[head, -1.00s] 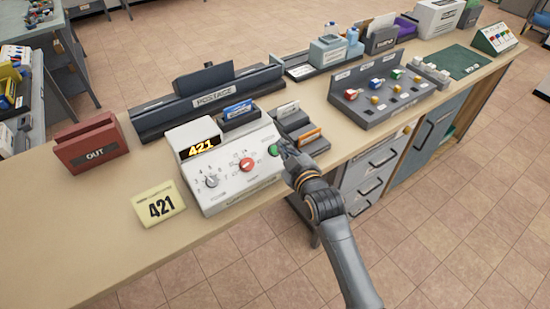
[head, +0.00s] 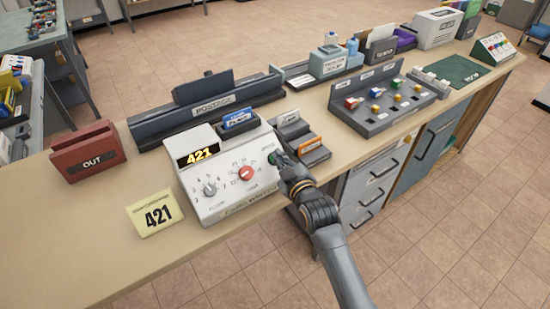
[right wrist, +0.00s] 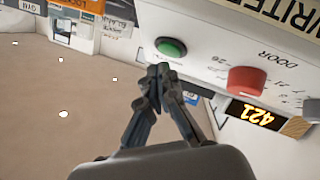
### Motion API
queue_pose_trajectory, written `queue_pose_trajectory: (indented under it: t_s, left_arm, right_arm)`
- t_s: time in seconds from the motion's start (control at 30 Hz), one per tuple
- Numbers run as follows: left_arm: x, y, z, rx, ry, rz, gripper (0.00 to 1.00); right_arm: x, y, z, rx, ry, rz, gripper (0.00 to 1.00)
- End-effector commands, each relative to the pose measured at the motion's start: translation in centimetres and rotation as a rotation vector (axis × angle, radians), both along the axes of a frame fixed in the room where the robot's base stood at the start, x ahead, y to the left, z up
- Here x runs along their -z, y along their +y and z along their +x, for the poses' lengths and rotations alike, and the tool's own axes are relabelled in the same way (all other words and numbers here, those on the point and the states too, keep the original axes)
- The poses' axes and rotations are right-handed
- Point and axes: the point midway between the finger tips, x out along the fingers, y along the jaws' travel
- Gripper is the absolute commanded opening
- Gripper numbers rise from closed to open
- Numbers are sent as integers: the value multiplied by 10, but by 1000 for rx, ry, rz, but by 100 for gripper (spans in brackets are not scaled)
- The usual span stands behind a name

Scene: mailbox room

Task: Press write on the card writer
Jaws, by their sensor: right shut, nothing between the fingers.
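The white card writer (head: 232,190) stands on the counter with a display reading 421, a dark knob and a red knob (head: 246,173). Its round green button (head: 272,158) is at the right end of its sloped face, partly covered by my right gripper (head: 279,160). My right gripper is shut and empty. In the right wrist view its fingertips (right wrist: 158,72) are just beside the green button (right wrist: 171,47); I cannot tell whether they touch it. The red knob (right wrist: 247,81) and the display also show there. My left gripper is not in view.
A yellow 421 card (head: 155,214) lies left of the writer, near a red OUT tray (head: 88,152). A blue card (head: 239,117) stands in a holder behind the writer. Small card trays (head: 312,152) are close to my right gripper.

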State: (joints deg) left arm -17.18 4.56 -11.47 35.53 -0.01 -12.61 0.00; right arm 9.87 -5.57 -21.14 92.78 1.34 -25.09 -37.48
Motion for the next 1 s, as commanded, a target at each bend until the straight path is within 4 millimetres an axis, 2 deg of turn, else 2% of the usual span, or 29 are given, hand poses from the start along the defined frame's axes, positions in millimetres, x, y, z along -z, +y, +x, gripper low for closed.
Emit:
queue_pose_trajectory:
  t_s: [0.73,1.0]
  left_arm:
    - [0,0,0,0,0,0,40]
    - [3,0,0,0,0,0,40]
  right_arm:
    - [0,0,0,0,0,0,0]
    - [7,2,4,0,0,-1,0]
